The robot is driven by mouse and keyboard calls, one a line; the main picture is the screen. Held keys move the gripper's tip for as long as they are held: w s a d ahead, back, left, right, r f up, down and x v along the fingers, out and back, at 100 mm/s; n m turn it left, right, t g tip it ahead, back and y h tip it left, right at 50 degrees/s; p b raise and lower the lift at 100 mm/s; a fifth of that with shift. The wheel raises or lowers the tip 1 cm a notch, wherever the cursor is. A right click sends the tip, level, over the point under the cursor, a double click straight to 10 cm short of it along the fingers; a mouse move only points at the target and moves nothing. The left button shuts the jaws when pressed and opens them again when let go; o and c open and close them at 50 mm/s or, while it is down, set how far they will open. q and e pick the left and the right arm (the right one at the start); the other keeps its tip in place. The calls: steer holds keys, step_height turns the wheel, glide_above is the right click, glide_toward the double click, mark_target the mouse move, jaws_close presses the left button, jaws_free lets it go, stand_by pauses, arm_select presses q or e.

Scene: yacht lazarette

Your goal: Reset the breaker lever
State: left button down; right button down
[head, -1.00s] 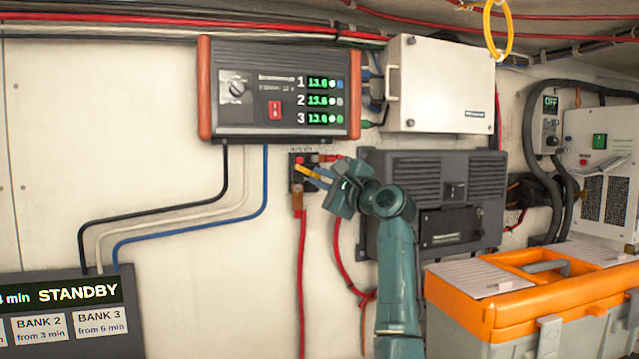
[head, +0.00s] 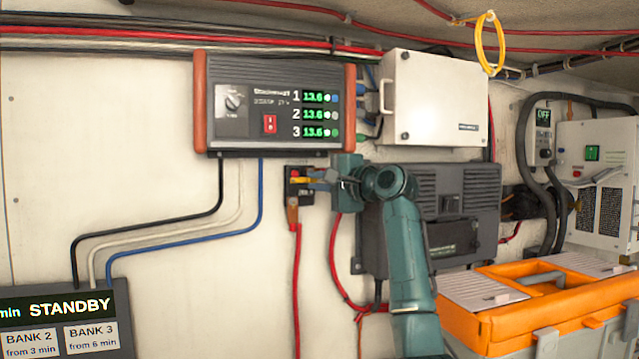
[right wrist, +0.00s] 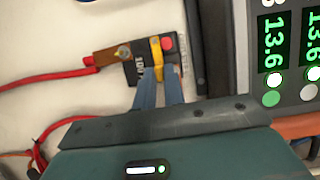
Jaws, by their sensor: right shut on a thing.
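The breaker (head: 292,196) is a small black block on the wall below the charger, and it also shows in the right wrist view (right wrist: 134,72). It has a red button (right wrist: 168,44) and a yellow lever (right wrist: 156,50). In the head view the lever (head: 303,181) sticks out to the right. My right gripper (head: 320,179) is at the breaker. In the right wrist view its blue-grey fingers (right wrist: 158,76) are shut on the outer end of the lever. The fingertips hide part of the breaker's face. My left gripper is out of view.
The charger (head: 275,145) with three green readouts is just above the breaker. A white box (head: 435,97) and a dark vented unit (head: 460,195) are to its right. An orange-lidded toolbox (head: 500,322) stands lower right.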

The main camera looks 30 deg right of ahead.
steer(key=c, duration=1.5)
jaws_free()
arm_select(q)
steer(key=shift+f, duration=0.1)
arm_select(e)
steer(key=shift+s, duration=0.1)
